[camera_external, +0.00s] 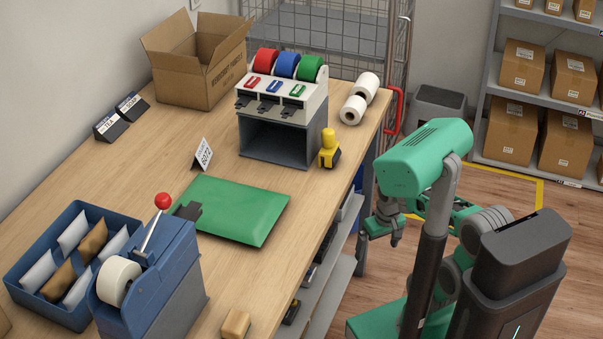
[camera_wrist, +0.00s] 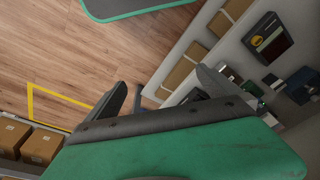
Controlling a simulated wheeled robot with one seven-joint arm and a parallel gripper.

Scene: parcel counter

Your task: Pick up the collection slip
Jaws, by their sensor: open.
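The collection slip (camera_external: 203,154) looks like a small white card with dark printed characters. It stands tilted up on the wooden counter, behind the green padded envelope (camera_external: 236,209) and left of the grey tape dispenser unit. My gripper (camera_external: 380,238) hangs beside the counter's right edge, well away from the slip and over the floor side. In the wrist view my gripper's two dark fingers (camera_wrist: 160,82) are spread apart with nothing between them. The slip does not show in the wrist view.
The dispenser unit (camera_external: 284,108) with coloured rolls and a yellow stamp (camera_external: 329,150) stand right of the slip. A blue lever machine (camera_external: 155,265) and blue tray (camera_external: 42,300) are at the front left. An open carton (camera_external: 190,80) stands at the back.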

